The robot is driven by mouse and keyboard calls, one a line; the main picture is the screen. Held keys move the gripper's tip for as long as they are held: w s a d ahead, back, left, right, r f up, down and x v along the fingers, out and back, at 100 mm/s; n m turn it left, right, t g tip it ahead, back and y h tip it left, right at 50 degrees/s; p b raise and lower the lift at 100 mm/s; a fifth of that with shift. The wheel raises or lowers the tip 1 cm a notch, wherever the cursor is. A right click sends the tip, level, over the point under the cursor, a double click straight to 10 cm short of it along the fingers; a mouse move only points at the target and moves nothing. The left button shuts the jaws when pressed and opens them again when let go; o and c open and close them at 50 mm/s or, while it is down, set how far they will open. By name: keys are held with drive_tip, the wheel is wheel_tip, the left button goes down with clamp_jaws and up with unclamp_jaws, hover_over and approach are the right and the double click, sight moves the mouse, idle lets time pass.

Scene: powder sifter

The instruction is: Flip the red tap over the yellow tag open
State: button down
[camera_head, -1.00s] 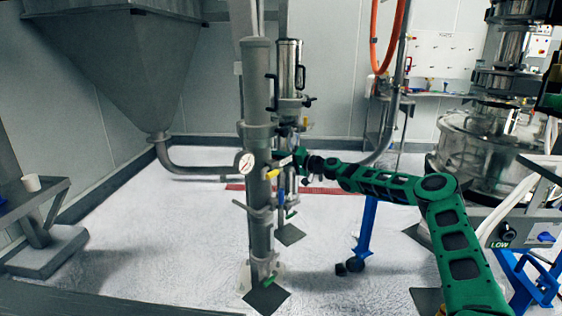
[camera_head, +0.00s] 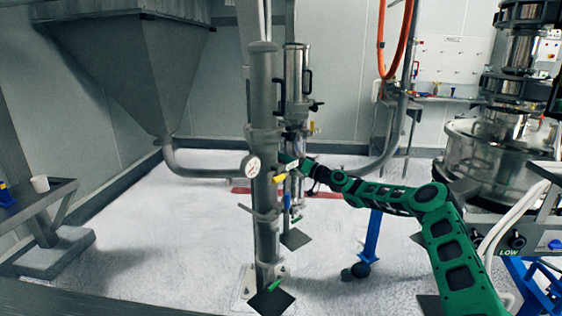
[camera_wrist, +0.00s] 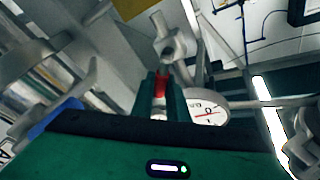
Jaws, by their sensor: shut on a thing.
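The red tap (camera_wrist: 160,84) shows in the wrist view as a small red handle between the two dark green fingers of my gripper (camera_wrist: 161,95). My gripper is shut on it. A grey metal fitting (camera_wrist: 168,42) lies just beyond the tap. A yellow patch (camera_wrist: 133,8) at the top edge of the wrist view may be the yellow tag; I cannot tell. In the head view my gripper (camera_head: 291,162) reaches in beside the grey vertical pipe (camera_head: 264,100), and the red tap cannot be made out there.
A round gauge (camera_wrist: 208,113) sits close to the right finger and also shows on the pipe in the head view (camera_head: 252,166). A yellow handle (camera_head: 279,180) and a blue handle (camera_head: 287,201) are near my gripper. A blue stand (camera_head: 371,237) is below my arm.

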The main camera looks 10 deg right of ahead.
drive_tip(key=shift+f, duration=0.5)
drive_tip(key=c, duration=1.7)
unclamp_jaws()
drive_tip(key=shift+w+d+f, duration=0.1)
drive_tip(key=shift+c, duration=0.2)
drive_tip(key=shift+r, duration=0.3)
drive_tip(key=shift+r, duration=0.1)
